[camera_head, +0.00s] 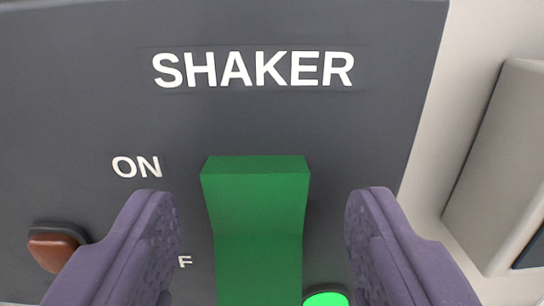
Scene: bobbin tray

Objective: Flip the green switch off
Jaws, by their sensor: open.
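The green switch (256,225) stands out from a dark panel (90,80) in the middle of the view. My gripper (262,225) is open, with one purple finger on each side of the switch. Gaps show between both fingers and the switch. I cannot tell how far the fingertips are from the panel.
"SHAKER" is printed above the switch. A red-brown lamp or button (55,250) sits at the lower left, and a bright green round light (326,298) at the bottom, partly cut off. A beige box (500,165) stands right of the panel's edge.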

